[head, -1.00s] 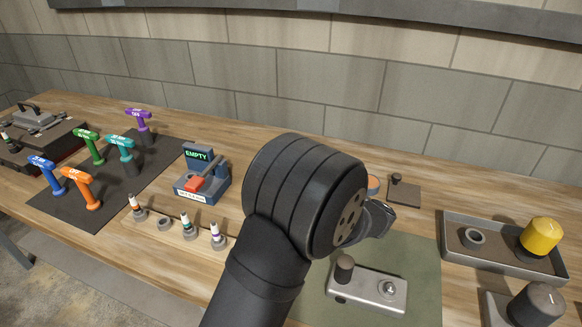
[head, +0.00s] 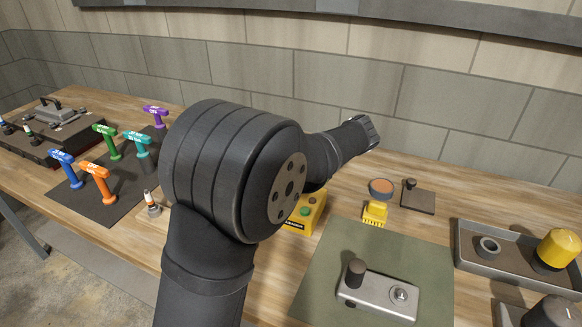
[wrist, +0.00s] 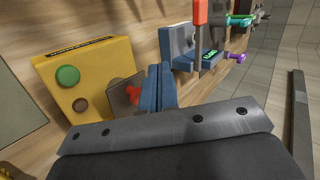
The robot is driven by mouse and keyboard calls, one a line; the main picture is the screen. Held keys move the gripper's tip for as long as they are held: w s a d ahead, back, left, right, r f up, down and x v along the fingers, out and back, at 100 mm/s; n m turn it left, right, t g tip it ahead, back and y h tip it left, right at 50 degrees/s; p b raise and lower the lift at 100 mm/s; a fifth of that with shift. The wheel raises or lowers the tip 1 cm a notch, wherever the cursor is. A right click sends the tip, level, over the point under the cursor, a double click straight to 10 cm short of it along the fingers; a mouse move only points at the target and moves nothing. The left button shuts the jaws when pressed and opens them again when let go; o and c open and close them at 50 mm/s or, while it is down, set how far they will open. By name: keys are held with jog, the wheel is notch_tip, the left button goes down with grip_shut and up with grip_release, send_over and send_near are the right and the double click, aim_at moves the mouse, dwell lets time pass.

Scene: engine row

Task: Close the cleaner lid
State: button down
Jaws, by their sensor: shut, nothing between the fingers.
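The yellow cleaner box (wrist: 85,80) fills the left of the wrist view, with a green button (wrist: 68,76) and a small brown round spot on its face. A dark square plate with a red knob, which looks like its lid (wrist: 118,107), stands tilted off the box's side. In the head view only part of the yellow box (head: 311,208) shows; my arm hides the rest and the lid. My gripper (wrist: 161,70) is shut and empty, its blue-grey fingers just right of the lid in the wrist view. I cannot tell whether they touch it. The head view hides the gripper.
A blue-grey tester (wrist: 180,42) stands beyond my fingers. A yellow brush (head: 375,213), an orange-brown dish (head: 381,188) and a dark plate (head: 418,198) lie right of the box. The green mat (head: 330,270) bears a metal block. Coloured T-handled tools stand at left.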

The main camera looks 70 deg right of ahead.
notch_tip(320, 180, up, 13)
jog(key=d+m+g+h, duration=0.15)
jog(key=g+h, duration=0.25)
jog(key=g, duration=0.6)
jog(key=shift+m, duration=0.45)
jog(key=x, duration=0.8)
jog(key=a+x, duration=0.1)
jog(key=x, duration=0.4)
jog(key=shift+w, duration=0.3)
jog(key=shift+f, duration=0.3)
jog(key=shift+a+f, duration=0.75)
jog(key=shift+r, duration=0.1)
